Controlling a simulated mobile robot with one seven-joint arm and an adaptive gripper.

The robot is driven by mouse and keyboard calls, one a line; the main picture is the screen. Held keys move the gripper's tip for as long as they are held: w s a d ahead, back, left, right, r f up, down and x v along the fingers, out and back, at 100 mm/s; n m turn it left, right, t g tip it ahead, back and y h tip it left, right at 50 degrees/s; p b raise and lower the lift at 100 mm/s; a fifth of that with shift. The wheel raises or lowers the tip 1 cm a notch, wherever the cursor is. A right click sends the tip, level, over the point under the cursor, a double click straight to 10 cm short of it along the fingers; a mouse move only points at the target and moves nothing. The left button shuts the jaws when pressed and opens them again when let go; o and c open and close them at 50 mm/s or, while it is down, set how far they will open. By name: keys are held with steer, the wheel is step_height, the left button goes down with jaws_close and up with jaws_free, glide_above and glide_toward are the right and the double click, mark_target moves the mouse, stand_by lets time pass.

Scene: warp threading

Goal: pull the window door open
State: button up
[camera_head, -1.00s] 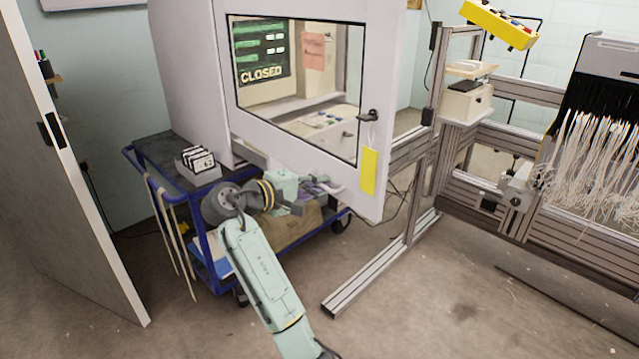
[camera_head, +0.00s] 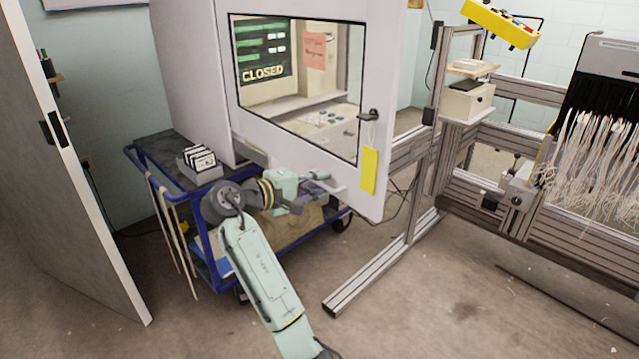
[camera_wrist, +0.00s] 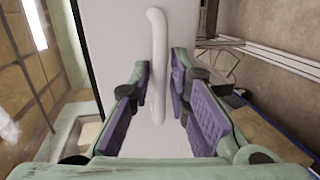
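The window door (camera_head: 290,140) is a white framed panel with a glass pane, at the top centre of the head view. A black latch handle (camera_head: 370,116) with a yellow tag (camera_head: 369,170) is on its right side. In the wrist view, a pale bar handle (camera_wrist: 158,50) stands on a white panel (camera_wrist: 108,30). My gripper (camera_wrist: 161,84) is open, its purple-padded fingers on either side of the lower part of the bar. I cannot tell whether a finger touches it. In the head view, my gripper (camera_head: 318,178) is low in front of the door and small.
A blue cart (camera_head: 160,150) with a box of cards (camera_head: 199,160) stands below and left. A metal frame (camera_head: 375,270) and a loom with white threads (camera_head: 595,155) are on the right. A grey door panel (camera_head: 75,200) stands at the left.

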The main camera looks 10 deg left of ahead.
steer(key=v, duration=1.2)
